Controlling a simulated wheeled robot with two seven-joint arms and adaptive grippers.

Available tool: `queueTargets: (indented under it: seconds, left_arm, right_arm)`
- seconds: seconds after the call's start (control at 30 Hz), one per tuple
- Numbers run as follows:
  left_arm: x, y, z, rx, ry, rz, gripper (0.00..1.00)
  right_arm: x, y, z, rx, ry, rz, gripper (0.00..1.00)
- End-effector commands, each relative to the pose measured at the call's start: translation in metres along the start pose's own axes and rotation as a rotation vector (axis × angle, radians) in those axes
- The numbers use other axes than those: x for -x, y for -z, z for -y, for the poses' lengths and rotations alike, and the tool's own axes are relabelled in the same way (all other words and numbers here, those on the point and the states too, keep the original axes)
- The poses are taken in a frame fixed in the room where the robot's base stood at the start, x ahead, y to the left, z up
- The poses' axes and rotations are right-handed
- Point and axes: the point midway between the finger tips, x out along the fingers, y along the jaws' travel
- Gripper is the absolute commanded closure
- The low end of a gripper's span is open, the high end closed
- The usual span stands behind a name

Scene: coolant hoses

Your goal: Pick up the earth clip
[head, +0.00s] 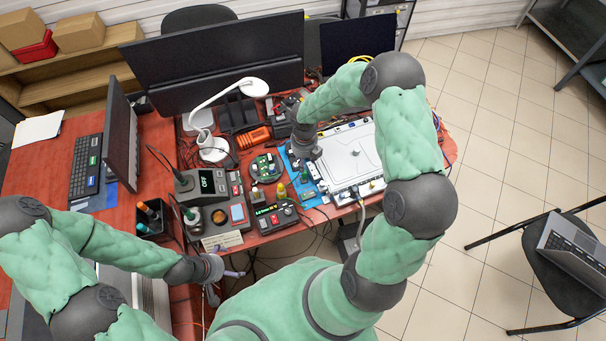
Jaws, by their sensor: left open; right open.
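I cannot make out the earth clip for certain at this size; small parts lie on and around a blue mat (310,197). My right arm reaches over the table from the right, and its gripper (305,172) is low over the blue mat, beside a white panel-like unit (352,158). Its fingers are small and partly hidden by the wrist, and I see nothing held in them. My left gripper (236,274) is open and empty, in front of the table's front edge, below the small control boxes.
A soldering station (207,186), a dark box with coloured knobs (275,216) and a round green board (266,167) crowd the table left of the mat. A white lamp (213,148) and monitors (220,50) stand behind. A chair (565,255) with a laptop is at right.

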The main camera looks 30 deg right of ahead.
Motion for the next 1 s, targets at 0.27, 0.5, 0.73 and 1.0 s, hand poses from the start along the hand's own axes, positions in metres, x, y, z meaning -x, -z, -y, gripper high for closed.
queueTargets:
  seconds: [0.27, 0.5, 0.73, 1.0]
  left_arm:
    - [-0.005, 0.0, 0.002, 0.0, 0.0, 0.0, 0.0]
    - [-0.013, 0.001, 0.005, 0.0, 0.0, -0.001, 0.0]
    - [-0.015, 0.001, 0.005, 0.0, 0.0, 0.0, 0.0]
    - [-0.015, 0.001, 0.005, 0.0, 0.0, -0.001, 0.0]
  right_arm:
    - [-0.022, 0.001, -0.001, 0.0, -0.001, 0.0, 0.53]
    - [-0.055, 0.004, -0.002, -0.001, -0.001, -0.002, 0.53]
    - [-0.067, 0.003, -0.002, -0.002, -0.003, 0.001, 0.53]
    - [-0.067, 0.003, -0.002, -0.001, -0.003, 0.0, 0.95]
